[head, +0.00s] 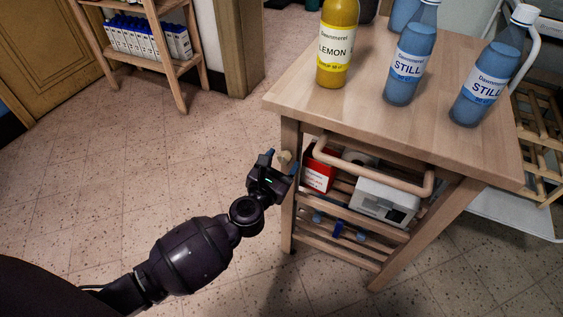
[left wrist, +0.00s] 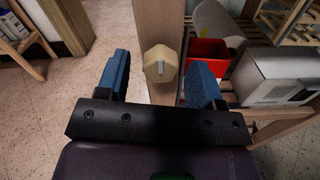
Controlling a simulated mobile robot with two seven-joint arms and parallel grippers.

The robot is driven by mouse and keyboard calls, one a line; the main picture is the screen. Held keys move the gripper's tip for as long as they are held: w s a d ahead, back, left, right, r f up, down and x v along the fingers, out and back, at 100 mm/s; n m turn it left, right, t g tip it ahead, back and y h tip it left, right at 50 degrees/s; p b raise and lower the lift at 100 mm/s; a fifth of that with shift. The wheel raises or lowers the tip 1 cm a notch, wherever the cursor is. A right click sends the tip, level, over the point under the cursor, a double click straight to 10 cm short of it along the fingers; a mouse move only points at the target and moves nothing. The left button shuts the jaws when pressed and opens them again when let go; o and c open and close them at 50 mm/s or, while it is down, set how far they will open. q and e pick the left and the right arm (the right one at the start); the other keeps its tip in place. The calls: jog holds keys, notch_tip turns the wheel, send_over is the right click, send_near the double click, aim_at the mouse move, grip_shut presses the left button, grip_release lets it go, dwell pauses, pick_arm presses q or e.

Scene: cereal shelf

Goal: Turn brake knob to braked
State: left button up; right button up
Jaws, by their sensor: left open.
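The brake knob (left wrist: 160,64) is a small beige faceted knob with a pale pointer mark on its face, on the cart's front left leg. In the left wrist view its mark looks roughly upright. In the head view the knob (head: 284,157) shows just past my left gripper (head: 281,163). The left gripper is open. In the left wrist view its two blue fingertips (left wrist: 162,76) stand on either side of the knob, with a gap on both sides. The wooden cart (head: 410,110) is at the right. My right gripper is not in view.
A yellow lemon bottle (head: 337,45) and several blue bottles (head: 408,72) stand on the cart top. A wooden handle (head: 375,172) juts out right of the knob. A red box (head: 318,170) and a white box (head: 384,200) sit on the shelf below. The floor at left is clear.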

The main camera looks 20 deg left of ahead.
pick_arm(q)
jog(key=c, duration=0.9)
